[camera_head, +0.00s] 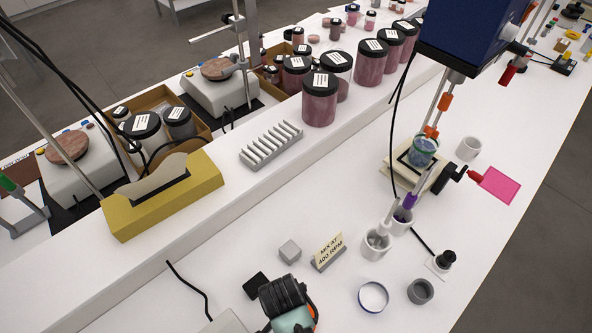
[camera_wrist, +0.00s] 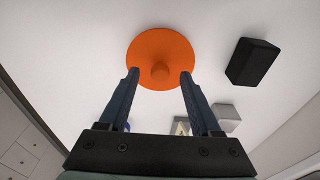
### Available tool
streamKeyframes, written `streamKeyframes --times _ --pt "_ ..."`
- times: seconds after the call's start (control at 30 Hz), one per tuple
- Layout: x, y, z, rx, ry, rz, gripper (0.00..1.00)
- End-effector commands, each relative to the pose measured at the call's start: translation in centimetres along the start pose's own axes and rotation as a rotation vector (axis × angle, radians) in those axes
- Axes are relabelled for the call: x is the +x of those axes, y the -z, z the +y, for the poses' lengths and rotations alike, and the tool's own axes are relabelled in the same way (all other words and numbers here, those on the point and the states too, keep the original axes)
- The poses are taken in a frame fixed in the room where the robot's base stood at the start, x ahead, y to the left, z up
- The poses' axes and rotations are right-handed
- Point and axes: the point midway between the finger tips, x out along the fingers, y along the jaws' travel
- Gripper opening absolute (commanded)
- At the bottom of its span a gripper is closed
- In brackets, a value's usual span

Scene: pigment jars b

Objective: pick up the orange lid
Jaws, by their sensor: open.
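I cannot tell how high the tips are above the lid. In the head view my arm covers this area; a sliver of orange shows beside it, and I cannot tell whether it is the lid.
A black block (camera_wrist: 252,62) lies right of the lid, with a grey cube (camera_wrist: 226,118) nearby. In the head view, a sign (camera_head: 328,252), a white round dish (camera_head: 373,297) and a grey cup (camera_head: 420,291) stand close. A yellow block (camera_head: 165,200) sits on the raised ledge.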

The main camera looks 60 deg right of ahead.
Motion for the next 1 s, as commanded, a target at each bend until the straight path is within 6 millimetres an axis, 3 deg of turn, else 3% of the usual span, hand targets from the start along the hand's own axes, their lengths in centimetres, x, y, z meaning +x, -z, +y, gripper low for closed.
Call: streamKeyframes --times 0.33,0.7,1.0 --pt "0.76 -0.01 0.01 0.000 0.001 0.000 0.65" --pt "0.73 -0.01 0.01 0.000 0.001 0.000 0.00" --pt "0.71 -0.01 0.00 0.000 0.001 0.000 0.00"
